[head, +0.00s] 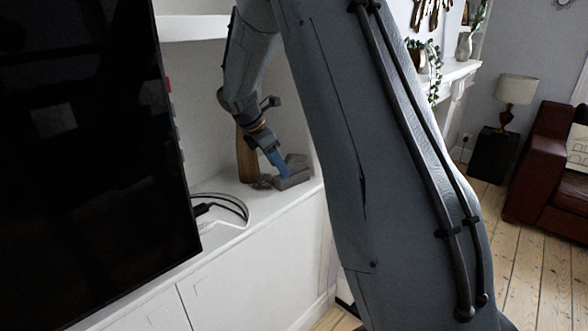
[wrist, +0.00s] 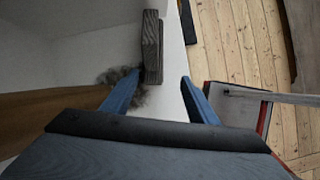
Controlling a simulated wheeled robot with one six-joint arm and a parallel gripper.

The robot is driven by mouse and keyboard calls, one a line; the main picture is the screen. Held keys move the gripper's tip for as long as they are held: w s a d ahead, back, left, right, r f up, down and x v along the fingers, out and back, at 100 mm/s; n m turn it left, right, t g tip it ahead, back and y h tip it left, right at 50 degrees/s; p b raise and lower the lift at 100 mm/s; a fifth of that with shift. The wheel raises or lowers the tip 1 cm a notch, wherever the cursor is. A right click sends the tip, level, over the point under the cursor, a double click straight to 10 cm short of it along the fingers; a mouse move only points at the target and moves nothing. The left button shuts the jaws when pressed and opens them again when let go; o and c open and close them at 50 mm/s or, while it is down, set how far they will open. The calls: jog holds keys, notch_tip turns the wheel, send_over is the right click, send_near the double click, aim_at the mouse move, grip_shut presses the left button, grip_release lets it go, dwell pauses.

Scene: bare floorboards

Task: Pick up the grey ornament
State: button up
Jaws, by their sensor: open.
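The grey ornament (head: 293,178) is a blocky grey piece on the white cabinet top, near its right end. In the wrist view it is an upright grey block with a grained face (wrist: 152,45), just ahead of the left fingertip. A fuzzy dark grey thing (wrist: 128,92) shows behind the left finger; I cannot tell if it belongs to the ornament. My gripper (head: 281,168) points down at the ornament. Its two blue fingers are apart in the wrist view (wrist: 161,78), with the block's near end by the left one. Contact cannot be told.
A brown wooden vase-like thing (head: 246,155) stands just left of my gripper, also on the left in the wrist view (wrist: 45,112). A large black screen (head: 90,150) and black cables (head: 222,204) are further left. The cabinet's edge drops to floorboards (wrist: 240,50) on the right.

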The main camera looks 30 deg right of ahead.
aim_at(286, 160)
jog(key=shift+w+d+r+n+h, duration=0.2)
jog(key=shift+w+d+n, duration=0.2)
jog(key=shift+d, duration=0.25)
jog(key=shift+w+d+r+n+h, duration=0.1)
jog(key=shift+w+d+r+n, duration=0.15)
jog(key=shift+w+d, duration=0.3)
jog(key=shift+w+d+f+p, duration=0.1)
jog(key=shift+d+f+p, duration=0.4)
jog(key=shift+d+f, duration=0.45)
jog(key=shift+p+x, duration=1)
jog(key=shift+x, duration=1.7)
jog(key=shift+a+f, duration=0.1)
jog(key=shift+a, duration=0.05)
jog(key=shift+c, duration=0.5)
jog(key=c, duration=1.1)
